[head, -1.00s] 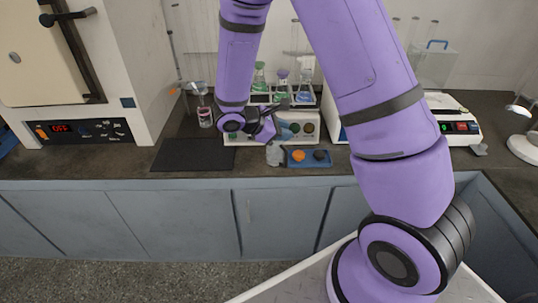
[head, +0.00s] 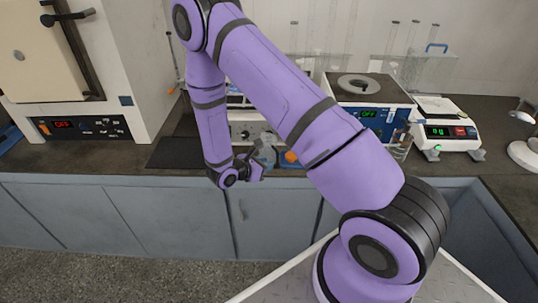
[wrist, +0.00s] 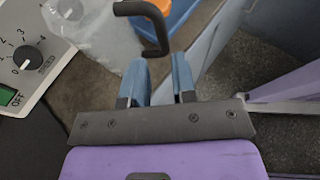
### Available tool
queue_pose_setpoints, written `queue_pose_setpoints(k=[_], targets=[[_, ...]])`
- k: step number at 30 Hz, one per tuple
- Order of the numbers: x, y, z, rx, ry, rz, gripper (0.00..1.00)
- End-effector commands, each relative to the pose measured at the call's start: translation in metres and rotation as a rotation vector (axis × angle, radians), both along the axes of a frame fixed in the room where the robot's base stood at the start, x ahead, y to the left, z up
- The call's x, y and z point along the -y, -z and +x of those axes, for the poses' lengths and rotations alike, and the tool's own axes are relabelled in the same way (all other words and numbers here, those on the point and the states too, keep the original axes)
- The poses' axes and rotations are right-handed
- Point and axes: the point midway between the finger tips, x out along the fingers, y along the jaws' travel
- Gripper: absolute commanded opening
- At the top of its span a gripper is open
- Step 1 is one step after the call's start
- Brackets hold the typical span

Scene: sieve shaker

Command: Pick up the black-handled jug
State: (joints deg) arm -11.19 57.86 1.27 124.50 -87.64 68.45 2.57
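The jug (wrist: 95,28) is a clear, whitish translucent vessel at the top left of the wrist view, cut off by the frame edge. Its black handle (wrist: 153,22) sticks out to the right and bends back toward my gripper. My gripper (wrist: 160,82) is open, with its two blue fingers apart and nothing between them. The handle's lower end is just ahead of the fingertips, apart from them as far as I can tell. In the head view my gripper (head: 262,165) is at the bench's front edge, and the jug there is too small and covered to make out clearly.
A machine with a speed dial (wrist: 28,58) lies close on the left of the wrist view. A blue tray with an orange item (wrist: 162,5) is just beyond the handle. A dark mat (head: 178,153) is left.

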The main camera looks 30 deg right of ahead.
Motion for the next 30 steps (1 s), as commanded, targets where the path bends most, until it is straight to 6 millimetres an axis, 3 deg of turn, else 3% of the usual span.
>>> queue_pose_setpoints(k=[7, 15, 25, 26, 29, 30], targets=[[0.017, 0.005, 0.001, 0.000, 0.002, 0.000, 0.25], [0.051, 0.016, 0.004, 0.001, 0.003, 0.000, 0.25], [0.058, 0.019, 0.005, 0.001, -0.001, 0.000, 0.25], [0.058, 0.019, 0.005, 0.002, 0.000, 0.000, 0.23], [0.057, 0.018, 0.005, 0.002, 0.000, 0.000, 0.00], [0.057, 0.018, 0.005, 0.002, 0.000, 0.000, 0.00]])
